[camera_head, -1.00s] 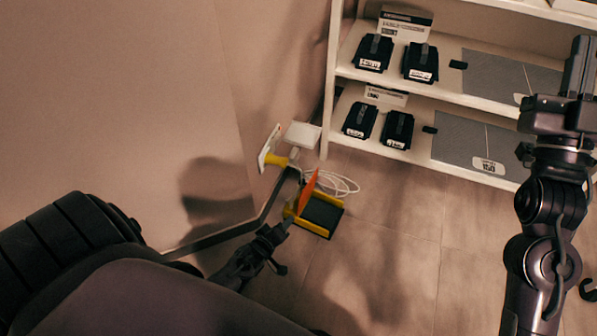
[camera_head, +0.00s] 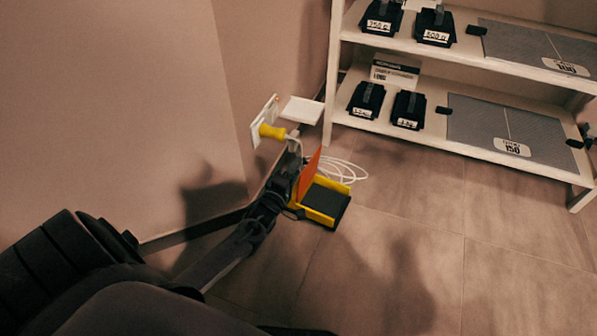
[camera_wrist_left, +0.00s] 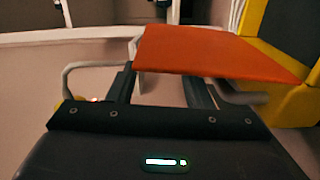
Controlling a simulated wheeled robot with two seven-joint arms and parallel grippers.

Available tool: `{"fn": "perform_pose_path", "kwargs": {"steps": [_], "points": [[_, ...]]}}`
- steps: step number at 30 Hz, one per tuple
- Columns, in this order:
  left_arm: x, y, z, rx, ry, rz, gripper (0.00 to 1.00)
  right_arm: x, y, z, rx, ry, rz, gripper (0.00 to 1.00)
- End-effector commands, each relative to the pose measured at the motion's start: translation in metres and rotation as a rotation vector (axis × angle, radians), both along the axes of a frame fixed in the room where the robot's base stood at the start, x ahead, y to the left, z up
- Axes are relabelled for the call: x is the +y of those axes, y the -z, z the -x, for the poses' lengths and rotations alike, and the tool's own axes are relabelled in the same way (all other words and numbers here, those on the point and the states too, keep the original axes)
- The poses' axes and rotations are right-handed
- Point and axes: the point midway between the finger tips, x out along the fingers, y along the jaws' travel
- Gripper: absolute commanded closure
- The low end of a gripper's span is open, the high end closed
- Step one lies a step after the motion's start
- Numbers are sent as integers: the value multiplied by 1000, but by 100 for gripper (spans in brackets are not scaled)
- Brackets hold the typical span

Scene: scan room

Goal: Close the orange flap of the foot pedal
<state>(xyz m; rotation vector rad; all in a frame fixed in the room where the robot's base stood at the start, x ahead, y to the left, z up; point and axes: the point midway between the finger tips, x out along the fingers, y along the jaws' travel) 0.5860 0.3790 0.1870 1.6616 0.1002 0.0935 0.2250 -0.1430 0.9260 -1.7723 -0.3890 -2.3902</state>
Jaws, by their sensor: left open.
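The foot pedal (camera_head: 333,193) stands on the floor by the wall, with a yellow body and a black tread. Its orange flap (camera_head: 308,176) stands raised at the pedal's left side. My left gripper (camera_head: 284,182) is at the flap's left side, on the side away from the tread. In the left wrist view, the orange flap (camera_wrist_left: 210,52) spans across just beyond the open, empty fingers (camera_wrist_left: 160,88) and hides part of what lies behind. The yellow pedal body (camera_wrist_left: 292,105) is at the right there. I cannot tell whether the gripper touches the flap. My right gripper is out of view.
A white cable (camera_head: 345,168) lies coiled behind the pedal. A yellow-handled item (camera_head: 270,131) and a white box (camera_head: 302,110) are near the wall. A white shelf unit (camera_head: 480,143) with black weights stands at the back right. The floor right of the pedal is clear.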

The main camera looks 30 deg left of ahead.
Motion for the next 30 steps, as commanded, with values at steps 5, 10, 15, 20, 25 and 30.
{"fn": "perform_pose_path", "kwargs": {"steps": [5,10,15,20,25,30], "points": [[3,3,-20,0,1,-1,54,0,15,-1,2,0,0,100],[3,1,-24,1,1,-1,54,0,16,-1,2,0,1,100],[3,0,-24,2,1,-1,54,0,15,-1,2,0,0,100],[3,0,-24,2,1,-1,75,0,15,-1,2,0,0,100],[3,1,-24,2,1,-1,98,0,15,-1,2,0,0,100],[3,1,-24,2,1,-1,100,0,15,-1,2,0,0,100]]}}
